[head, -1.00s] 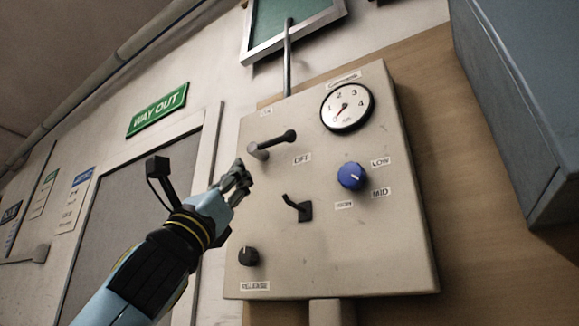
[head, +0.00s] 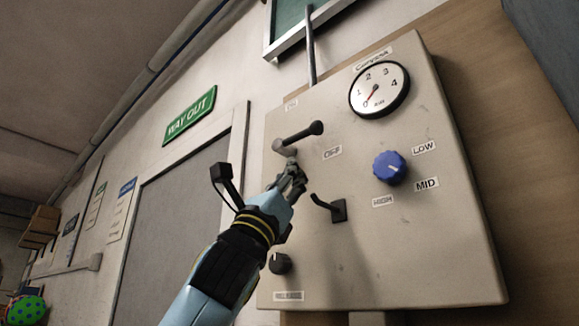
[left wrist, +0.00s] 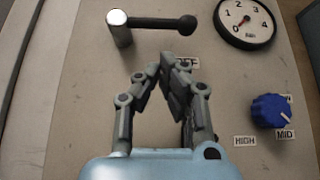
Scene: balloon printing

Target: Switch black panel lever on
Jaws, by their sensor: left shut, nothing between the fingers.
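The black lever (head: 301,133) is on the upper left of the beige panel (head: 440,220), with a metal pivot and a black arm ending in a ball. Its arm points right, toward the OFF label (head: 332,153); another label sits above the pivot. The lever also shows at the top of the left wrist view (left wrist: 160,23). My left gripper (head: 294,166) is shut and empty, just below the lever in the head view. In the left wrist view its fingertips (left wrist: 166,68) are below the lever's arm and partly cover the OFF label. My right gripper is not in view.
The panel also carries a gauge (head: 379,89), a blue knob (head: 390,167), a black hook (head: 329,208) and a small black knob (head: 279,263) at lower left. A door (head: 185,215) and a WAY OUT sign (head: 189,116) are to the left.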

